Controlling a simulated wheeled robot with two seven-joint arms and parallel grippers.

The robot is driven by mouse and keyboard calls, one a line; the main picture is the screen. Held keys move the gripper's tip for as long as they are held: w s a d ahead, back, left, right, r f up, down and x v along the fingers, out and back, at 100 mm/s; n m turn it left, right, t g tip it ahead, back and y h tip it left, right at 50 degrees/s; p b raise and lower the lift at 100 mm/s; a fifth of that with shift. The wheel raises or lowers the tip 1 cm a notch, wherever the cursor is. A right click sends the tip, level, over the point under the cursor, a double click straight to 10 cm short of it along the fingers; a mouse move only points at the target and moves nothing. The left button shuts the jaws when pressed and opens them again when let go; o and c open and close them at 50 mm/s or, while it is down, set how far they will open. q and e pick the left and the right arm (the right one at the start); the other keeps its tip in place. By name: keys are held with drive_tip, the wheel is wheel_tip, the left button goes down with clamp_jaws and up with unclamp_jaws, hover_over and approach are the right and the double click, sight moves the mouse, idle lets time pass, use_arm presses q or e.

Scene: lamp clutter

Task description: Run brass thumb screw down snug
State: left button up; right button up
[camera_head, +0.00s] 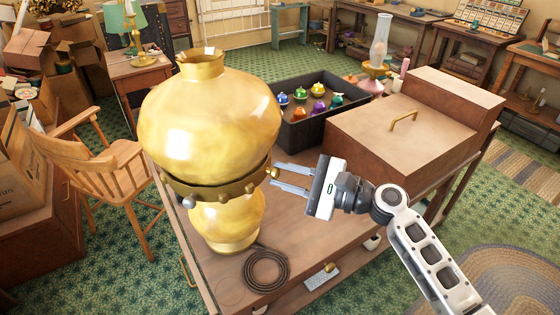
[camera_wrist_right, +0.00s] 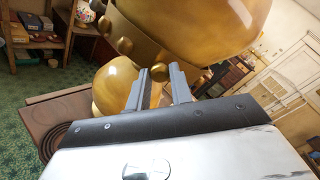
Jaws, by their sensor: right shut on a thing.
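The brass thumb screw (camera_head: 273,172) sticks out from the right side of the dark brass band (camera_head: 222,192) around the big golden lamp (camera_head: 210,120). My right gripper (camera_head: 280,177) reaches in from the right, with its two fingers on the screw's head. In the right wrist view the round screw head (camera_wrist_right: 160,72) sits between the fingertips (camera_wrist_right: 160,78), so the gripper is shut on it. How far the screw's shaft is in the band is hidden. My left gripper is out of view.
The lamp stands on a wooden workbench (camera_head: 315,235) with a coiled dark cord (camera_head: 265,270) at its foot. Behind is a dark tray (camera_head: 285,132) of several coloured ornaments. A wooden box with a brass handle (camera_head: 403,121) stands to the right, near my right arm.

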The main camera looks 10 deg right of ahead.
drive_tip(key=shift+r+m+p, duration=0.25)
drive_tip(key=shift+m+p, duration=0.05)
drive_tip(key=shift+p, duration=0.15)
drive_tip(key=shift+f+m, duration=0.25)
drive_tip(key=shift+m, duration=1.15)
drive_tip(key=shift+m, duration=0.4)
drive_tip(key=m, duration=0.2)
drive_tip(key=shift+m, duration=0.3)
